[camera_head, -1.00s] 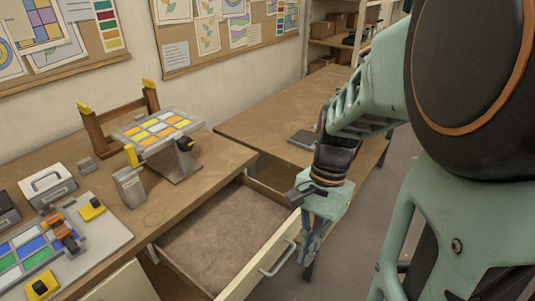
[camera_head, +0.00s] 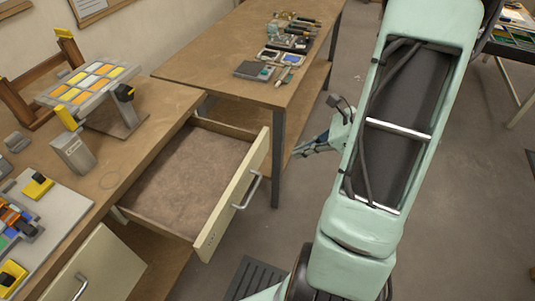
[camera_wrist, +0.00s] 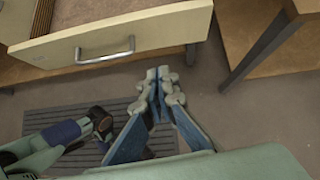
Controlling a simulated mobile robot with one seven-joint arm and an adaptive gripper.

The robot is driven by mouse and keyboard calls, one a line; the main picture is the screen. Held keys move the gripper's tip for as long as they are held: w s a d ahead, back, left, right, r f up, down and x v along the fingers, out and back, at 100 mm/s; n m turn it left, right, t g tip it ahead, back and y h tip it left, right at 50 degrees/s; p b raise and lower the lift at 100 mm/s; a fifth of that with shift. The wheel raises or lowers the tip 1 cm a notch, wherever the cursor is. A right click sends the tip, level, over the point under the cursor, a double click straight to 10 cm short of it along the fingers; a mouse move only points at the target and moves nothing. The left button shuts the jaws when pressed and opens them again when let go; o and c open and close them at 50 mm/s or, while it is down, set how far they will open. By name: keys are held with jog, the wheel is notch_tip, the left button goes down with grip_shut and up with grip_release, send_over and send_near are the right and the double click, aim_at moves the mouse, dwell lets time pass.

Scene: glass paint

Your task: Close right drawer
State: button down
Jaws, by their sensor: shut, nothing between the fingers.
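The right drawer (camera_head: 232,200) is pulled out from the workbench, with a cream front, a silver bar handle and an empty brown bottom. Its front and handle also show at the top of the wrist view (camera_wrist: 110,42). My gripper (camera_head: 297,152) is shut and empty, to the right of the drawer front and apart from it in the head view. In the wrist view my gripper (camera_wrist: 158,75) has its fingertips together, below and right of the handle, touching nothing that I can see.
A second cream front (camera_head: 100,270) with a handle is at the lower left. The workbench (camera_head: 125,165) carries a tilted stand with a colored glass panel (camera_head: 90,85). Another table (camera_head: 215,60) with tools stands behind the drawer. A dark slatted mat (camera_head: 250,280) lies on the floor.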

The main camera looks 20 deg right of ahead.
aim_at(198, 141)
jog(key=shift+m+t, duration=0.4)
jog(key=shift+m, duration=0.2)
jog(key=x, duration=0.4)
jog(key=w+x, duration=0.1)
jog(key=x, duration=0.3)
jog(key=r+x, duration=0.1)
jog(key=x, duration=0.3)
jog(key=shift+w+d+b, duration=0.2)
jog(key=shift+w+b, duration=0.05)
jog(key=shift+b, duration=0.05)
jog(key=shift+w+a+f, duration=0.1)
jog(key=shift+w+a, duration=0.15)
jog(key=shift+w, duration=0.05)
jog(key=w+a+b, duration=0.2)
jog(key=w+a, duration=1.6)
jog(key=shift+a, duration=0.1)
jog(key=shift+w+r, duration=0.15)
jog(key=shift+r, duration=0.1)
